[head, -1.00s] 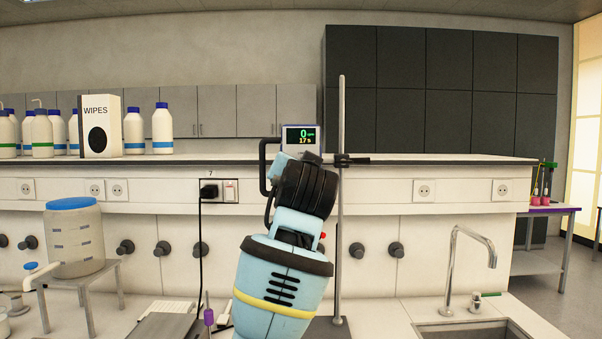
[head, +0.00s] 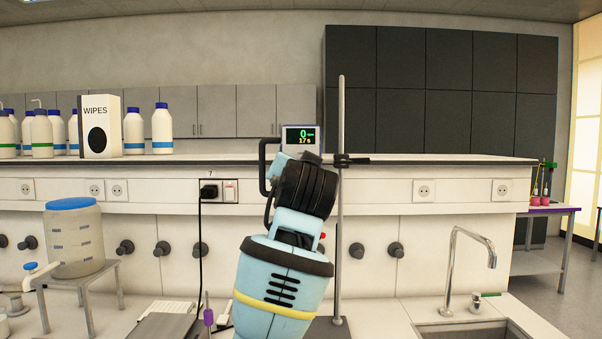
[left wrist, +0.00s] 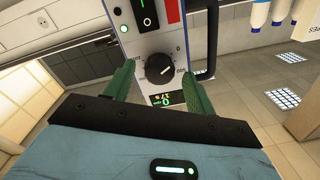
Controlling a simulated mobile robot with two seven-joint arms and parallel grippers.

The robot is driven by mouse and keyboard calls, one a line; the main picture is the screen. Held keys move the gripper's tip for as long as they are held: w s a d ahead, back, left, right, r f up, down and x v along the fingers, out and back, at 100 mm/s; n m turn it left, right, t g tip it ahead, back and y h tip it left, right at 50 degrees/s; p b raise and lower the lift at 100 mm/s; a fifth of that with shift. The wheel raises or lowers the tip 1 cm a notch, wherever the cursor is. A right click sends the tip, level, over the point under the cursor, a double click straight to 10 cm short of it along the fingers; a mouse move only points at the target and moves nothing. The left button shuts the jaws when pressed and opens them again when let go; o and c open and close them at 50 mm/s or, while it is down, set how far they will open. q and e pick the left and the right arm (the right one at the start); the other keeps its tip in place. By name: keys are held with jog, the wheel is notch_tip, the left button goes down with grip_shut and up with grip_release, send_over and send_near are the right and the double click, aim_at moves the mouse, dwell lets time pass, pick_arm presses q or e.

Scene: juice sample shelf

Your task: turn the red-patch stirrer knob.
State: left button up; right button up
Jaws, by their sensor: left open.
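The stirrer (head: 300,141) is a light box with a lit display reading 0, beside a tall metal rod (head: 341,210). My left arm covers its lower front in the head view. In the left wrist view its panel has a red patch (left wrist: 169,11), a black switch and a round black knob (left wrist: 159,68) with a white pointer mark and a printed scale. My left gripper (left wrist: 159,72) is open, its two green fingers on either side of the knob. I see gaps between fingers and knob; contact is not visible. My right gripper is not in view.
A wipes box (head: 100,127) and several white bottles (head: 162,128) stand on the upper shelf. A jug with a blue lid (head: 74,238) is on a small stand at left. A sink (head: 470,331) with a tap lies right. A black cable (head: 199,250) hangs from the socket.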

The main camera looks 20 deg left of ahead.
pick_arm(q)
jog(key=v, duration=0.7)
jog(key=shift+s, duration=0.3)
jog(key=shift+d, duration=0.15)
